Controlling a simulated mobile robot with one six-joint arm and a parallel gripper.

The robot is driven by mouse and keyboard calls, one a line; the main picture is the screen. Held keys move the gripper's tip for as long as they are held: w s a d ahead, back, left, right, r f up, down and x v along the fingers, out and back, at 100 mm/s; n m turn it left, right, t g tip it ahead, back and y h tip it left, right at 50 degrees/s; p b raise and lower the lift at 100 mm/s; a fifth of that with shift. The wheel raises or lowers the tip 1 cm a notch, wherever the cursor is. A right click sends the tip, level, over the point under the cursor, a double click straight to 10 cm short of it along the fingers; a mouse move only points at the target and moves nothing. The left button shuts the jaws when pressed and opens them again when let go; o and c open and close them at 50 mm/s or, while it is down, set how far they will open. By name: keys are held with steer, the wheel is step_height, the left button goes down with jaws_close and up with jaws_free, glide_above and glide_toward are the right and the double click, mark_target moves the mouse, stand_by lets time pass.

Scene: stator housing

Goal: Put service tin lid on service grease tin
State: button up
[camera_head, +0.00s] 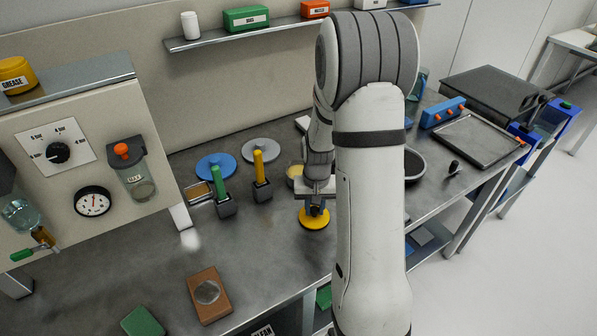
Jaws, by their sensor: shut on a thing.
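The yellow round lid (314,222) is low over the grey bench, right of the picture's centre. My gripper (314,208) is shut on the lid's top, pointing down. I cannot tell whether the lid touches the bench. A round tin with pale yellow contents (294,172) stands just behind and left of my gripper, partly hidden by my arm; it appears to be the service grease tin. The lid is in front of it and apart from it.
Green-handled (219,184) and yellow-handled (260,175) tools stand in dark holders to the left. Blue (216,165) and grey (261,151) discs lie behind them. A brown block (209,294) lies at the front. A black-rimmed bowl (413,165) is right of my arm. The front middle bench is clear.

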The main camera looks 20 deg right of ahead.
steer(key=shift+r+p, duration=2.2)
steer(key=shift+r, duration=1.3)
